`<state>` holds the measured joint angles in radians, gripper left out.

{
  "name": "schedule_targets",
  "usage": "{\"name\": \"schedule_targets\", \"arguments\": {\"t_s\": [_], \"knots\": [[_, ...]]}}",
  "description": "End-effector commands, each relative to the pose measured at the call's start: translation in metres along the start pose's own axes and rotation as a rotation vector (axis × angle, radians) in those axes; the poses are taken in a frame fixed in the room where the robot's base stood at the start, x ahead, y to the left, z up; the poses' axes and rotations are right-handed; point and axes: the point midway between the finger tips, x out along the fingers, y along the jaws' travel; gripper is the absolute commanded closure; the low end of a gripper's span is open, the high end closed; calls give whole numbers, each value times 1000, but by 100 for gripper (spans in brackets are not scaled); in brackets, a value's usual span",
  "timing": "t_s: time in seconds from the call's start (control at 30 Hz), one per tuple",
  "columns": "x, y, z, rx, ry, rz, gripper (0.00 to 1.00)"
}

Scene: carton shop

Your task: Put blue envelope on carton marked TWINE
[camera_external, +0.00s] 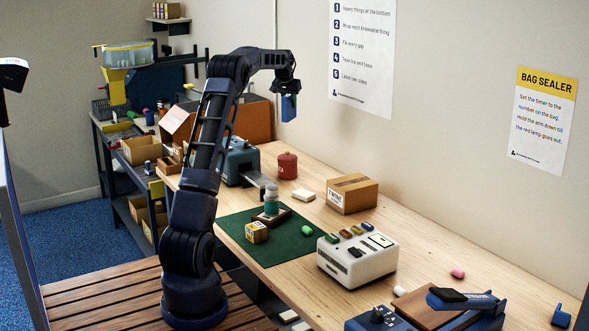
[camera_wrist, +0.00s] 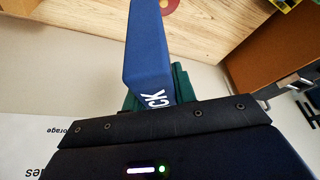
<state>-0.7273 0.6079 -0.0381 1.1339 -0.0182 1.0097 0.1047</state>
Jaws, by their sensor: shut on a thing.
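My gripper (camera_external: 289,93) is raised high above the back of the bench, near the wall. It is shut on the blue envelope (camera_external: 289,108), which hangs down below the fingers. The carton marked TWINE (camera_external: 340,198) stands closed on the bench, lower and to the right of my gripper. Its taped top looks clear. The envelope is well apart from it.
A red canister (camera_external: 287,165) and a white block (camera_external: 304,194) stand left of the carton. A green mat (camera_external: 275,252) holds a bottle, a yellow box and a green piece. A white device (camera_external: 358,262) stands in front of the carton. Bench right of the carton is mostly clear.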

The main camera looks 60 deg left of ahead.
Motion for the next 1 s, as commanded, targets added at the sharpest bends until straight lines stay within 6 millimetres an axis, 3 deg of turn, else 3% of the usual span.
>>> {"name": "schedule_targets", "arguments": {"t_s": [0.03,0.1,0.37,0.6,0.8,1.0], "knots": [[-4,24,2,34,1,15,98],[-10,54,7,82,2,35,98],[-30,163,34,258,1,108,98],[-52,256,71,419,1,174,98],[-66,307,98,515,1,213,98],[-69,326,110,554,-1,230,98]]}}
